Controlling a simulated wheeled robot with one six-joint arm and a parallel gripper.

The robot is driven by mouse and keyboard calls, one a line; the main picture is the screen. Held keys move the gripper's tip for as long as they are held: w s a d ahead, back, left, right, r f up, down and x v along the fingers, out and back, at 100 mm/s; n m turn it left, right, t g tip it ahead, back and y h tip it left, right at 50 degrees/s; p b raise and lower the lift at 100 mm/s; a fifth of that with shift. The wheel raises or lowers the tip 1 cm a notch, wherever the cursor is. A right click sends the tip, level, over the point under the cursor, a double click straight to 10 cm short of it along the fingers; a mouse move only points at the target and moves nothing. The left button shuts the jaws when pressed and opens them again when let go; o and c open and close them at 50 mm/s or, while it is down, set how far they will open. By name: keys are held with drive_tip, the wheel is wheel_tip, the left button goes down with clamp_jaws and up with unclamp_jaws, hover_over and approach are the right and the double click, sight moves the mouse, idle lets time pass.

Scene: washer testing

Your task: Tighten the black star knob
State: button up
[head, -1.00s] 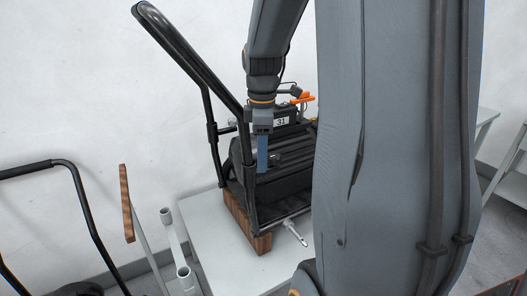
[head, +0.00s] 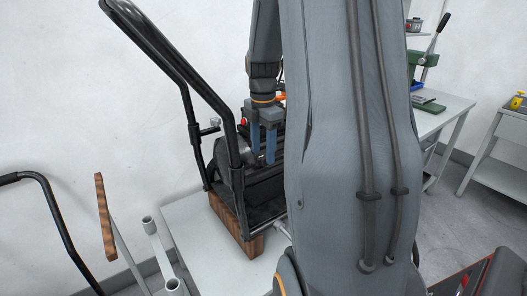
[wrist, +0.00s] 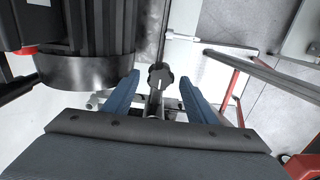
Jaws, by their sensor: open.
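The black star knob (wrist: 160,77) shows in the wrist view, with a light mark on its face. It lies between the two blue fingers of my gripper (wrist: 160,84), with a visible gap on each side. My gripper is open and holds nothing. In the head view my gripper (head: 262,154) points down in front of the black machine (head: 262,188). I cannot make out the knob between the fingers there. My arm hides the machine's right side.
The machine has a tall black tube handle (head: 165,50) on its left and rests on wooden blocks (head: 226,222) on a white table (head: 205,250). A red-framed object (wrist: 240,75) stands right in the wrist view. Another bench (head: 440,115) stands at right.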

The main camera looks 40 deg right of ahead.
drive_tip(key=shift+f, duration=0.6)
drive_tip(key=c, duration=1)
drive_tip(key=shift+c, duration=0.2)
